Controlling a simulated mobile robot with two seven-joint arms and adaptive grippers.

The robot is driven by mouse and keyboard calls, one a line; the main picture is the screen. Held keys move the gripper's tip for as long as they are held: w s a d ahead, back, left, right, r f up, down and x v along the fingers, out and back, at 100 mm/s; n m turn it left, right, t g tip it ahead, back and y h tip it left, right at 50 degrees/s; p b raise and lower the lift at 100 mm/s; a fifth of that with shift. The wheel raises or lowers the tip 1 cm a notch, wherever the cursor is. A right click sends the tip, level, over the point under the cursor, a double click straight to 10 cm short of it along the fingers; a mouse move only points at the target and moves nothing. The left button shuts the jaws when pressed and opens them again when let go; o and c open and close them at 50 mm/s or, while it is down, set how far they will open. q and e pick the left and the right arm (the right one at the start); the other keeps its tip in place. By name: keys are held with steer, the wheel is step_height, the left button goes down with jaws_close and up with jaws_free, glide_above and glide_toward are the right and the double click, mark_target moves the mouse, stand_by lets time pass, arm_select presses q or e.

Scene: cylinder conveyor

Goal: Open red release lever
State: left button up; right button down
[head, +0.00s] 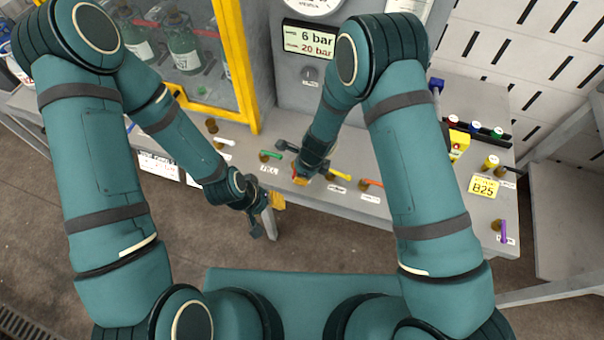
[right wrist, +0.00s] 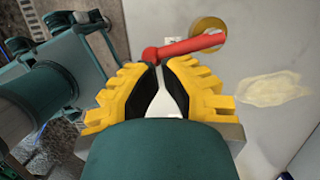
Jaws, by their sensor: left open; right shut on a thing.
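The red release lever (right wrist: 190,46) shows in the right wrist view, joined to a round brass mount (right wrist: 209,33) on the grey panel. My right gripper (right wrist: 160,72) has its yellow-and-black fingers closed on the free end of the lever. In the head view, my right gripper (head: 300,172) is at the bench's front part, between the green lever (head: 271,154) and the yellow lever (head: 341,175); the red lever is hidden there by the gripper and arm. My left gripper (head: 268,215) is open and empty, in front of the bench edge.
An orange lever (head: 372,183) and a white lever (head: 224,141) stand along the same bench edge. A purple lever (head: 503,229) is at the far right. A yellow-framed cabinet (head: 243,75) holding bottles stands at the back left. A gauge display (head: 309,40) reads 6 bar and 20 bar.

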arm_select(q)
steer(key=shift+d+r, duration=0.25)
steer(key=shift+d, duration=0.05)
arm_select(e)
steer(key=shift+a, duration=0.25)
stand_by(1.3)
stand_by(0.4)
